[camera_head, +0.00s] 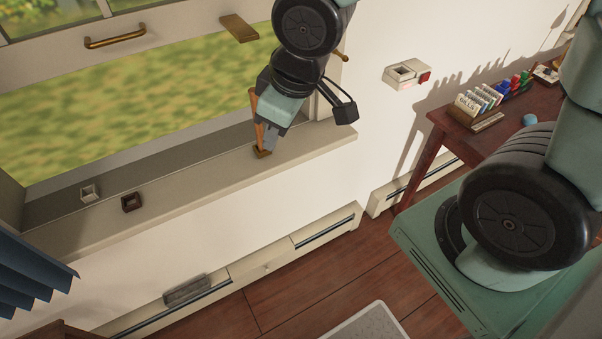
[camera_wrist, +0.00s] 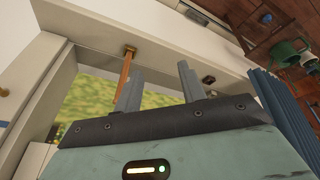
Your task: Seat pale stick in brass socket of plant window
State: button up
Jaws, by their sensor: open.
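The stick (camera_head: 253,101), orange-brown in this light, stands over the window sill with its lower end at the brass socket (camera_head: 263,153). In the wrist view the stick (camera_wrist: 125,73) meets the brass socket (camera_wrist: 130,49); it looks to be in it, but I cannot tell how deep. My gripper (camera_head: 271,143) is open and low over the sill, beside the stick. In the wrist view my gripper (camera_wrist: 159,67) has nothing between its fingers, and the stick is outside them, left of the left finger. My gripper hides part of the stick in the head view.
A pale socket (camera_head: 89,193) and a dark brown socket (camera_head: 130,203) stand farther left on the sill (camera_head: 200,182). A wooden block (camera_head: 239,28) and a brass handle (camera_head: 115,37) are on the window frame. A white wall box (camera_head: 405,73) and a table (camera_head: 445,122) are at right.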

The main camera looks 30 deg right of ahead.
jog(key=s+a+r+g, duration=0.2)
jog(key=s+a+g, duration=0.1)
jog(key=s, duration=1)
jog(key=shift+s+a+g+h, duration=0.15)
jog(key=shift+s+g+h, duration=0.15)
jog(key=shift+h, duration=0.1)
